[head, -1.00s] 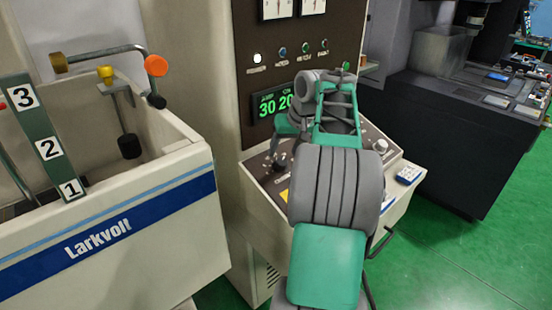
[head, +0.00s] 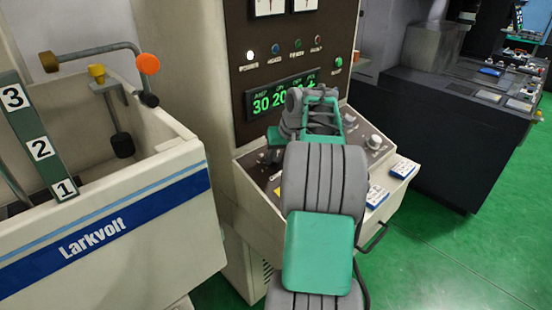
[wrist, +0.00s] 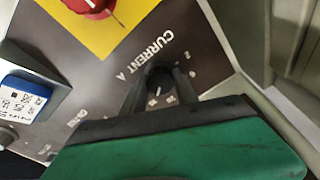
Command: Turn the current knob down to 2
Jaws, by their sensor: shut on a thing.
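The current knob (wrist: 160,77) is a small dark knob beside the lettering "CURRENT A" on the sloped control panel (wrist: 85,70). My gripper (wrist: 161,86) is shut on it, one dark finger on each side, as the wrist view shows. Small scale numbers show around the knob, but its pointer setting is too small to read. In the head view my arm hides the knob. The green display (head: 283,94) above the panel reads 30 at its left, under a label like "AMP", then 20; the rest is partly unclear.
A red knob (wrist: 92,5) on a yellow plate lies near the current knob. A blue and white box (wrist: 25,98) lies on the panel. The Larkvolt tank (head: 110,220) stands at left, and a dark machine (head: 440,130) at right. Green floor is clear at lower right.

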